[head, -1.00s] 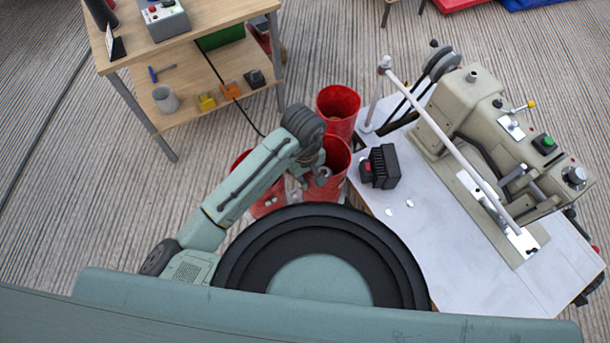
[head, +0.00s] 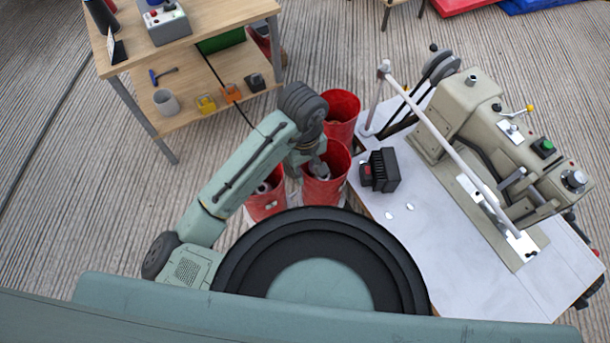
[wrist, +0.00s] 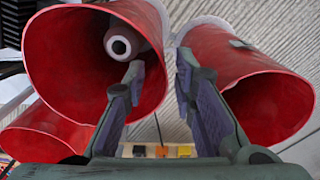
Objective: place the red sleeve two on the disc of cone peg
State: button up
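Three red sleeves, open-topped and tapered, stand close together in the head view: a far one (head: 345,103), a middle one (head: 334,192) and a near-left one (head: 266,208). I cannot tell which is sleeve two. A pale peg tip (wrist: 120,46) with a hole shows inside the large left sleeve (wrist: 60,75) in the wrist view. My gripper (wrist: 158,78) is open and empty. Its left finger overlaps that sleeve's mouth near the rim; its right finger overlaps the edge of the right sleeve (wrist: 225,62). In the head view my gripper (head: 307,168) is over the middle sleeve's left side. No disc is clearly visible.
A white table (head: 440,250) with a beige machine (head: 465,110) and a black block (head: 384,170) stands right of the sleeves. A wooden shelf table (head: 200,40) with small items is at upper left. Ribbed floor (head: 100,220) lies open on the left.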

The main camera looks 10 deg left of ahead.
notch_tip(320, 180, up, 5)
jog(key=shift+a+r+p, duration=0.1)
jog(key=shift+r+p, duration=0.1)
jog(key=shift+p, duration=0.2)
